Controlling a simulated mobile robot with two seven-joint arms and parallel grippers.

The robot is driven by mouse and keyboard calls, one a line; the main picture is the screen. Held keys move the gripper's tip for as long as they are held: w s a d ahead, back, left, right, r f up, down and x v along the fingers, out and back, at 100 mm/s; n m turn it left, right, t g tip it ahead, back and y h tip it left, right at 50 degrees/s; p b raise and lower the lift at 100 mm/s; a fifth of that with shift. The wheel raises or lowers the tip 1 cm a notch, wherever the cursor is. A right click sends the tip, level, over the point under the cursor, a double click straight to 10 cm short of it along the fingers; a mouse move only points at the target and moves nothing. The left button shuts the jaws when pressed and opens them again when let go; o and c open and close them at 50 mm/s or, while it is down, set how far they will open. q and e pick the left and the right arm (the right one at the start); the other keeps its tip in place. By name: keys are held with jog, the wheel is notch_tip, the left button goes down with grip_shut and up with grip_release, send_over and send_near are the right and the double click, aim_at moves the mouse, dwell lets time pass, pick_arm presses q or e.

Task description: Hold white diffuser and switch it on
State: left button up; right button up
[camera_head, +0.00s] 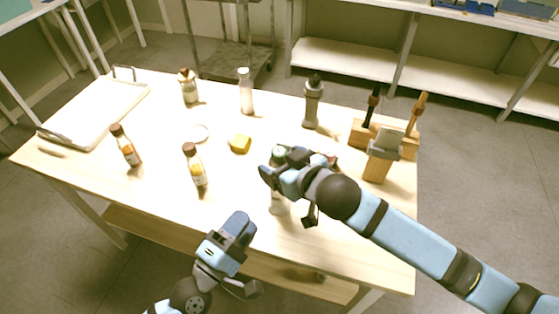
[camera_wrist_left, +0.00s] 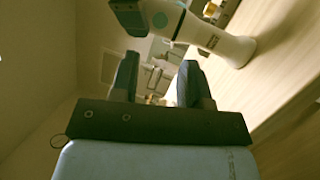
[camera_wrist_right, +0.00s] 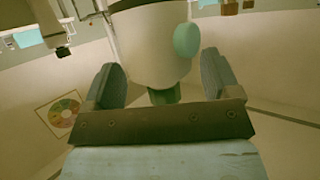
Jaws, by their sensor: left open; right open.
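The white diffuser (camera_head: 280,207) stands upright near the front right of the table, partly hidden by my right gripper. My left gripper (camera_head: 250,262) is open and empty, below and left of the diffuser, off the table's front edge.
Two small orange-labelled bottles (camera_head: 126,146) (camera_head: 195,166) stand to the left. Wooden holders (camera_head: 378,164) are at right; a white tray (camera_head: 66,136) at left.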

jog(key=shift+w+a+f, duration=0.25)
jog(key=shift+w+a, duration=0.1)
jog(key=shift+w, duration=0.1)
pick_arm(q)
jog(key=shift+c, duration=0.4)
pick_arm(e)
jog(key=c, duration=1.1)
pick_arm(q)
grip_shut()
pick_arm(e)
jog(key=shift+o, duration=0.2)
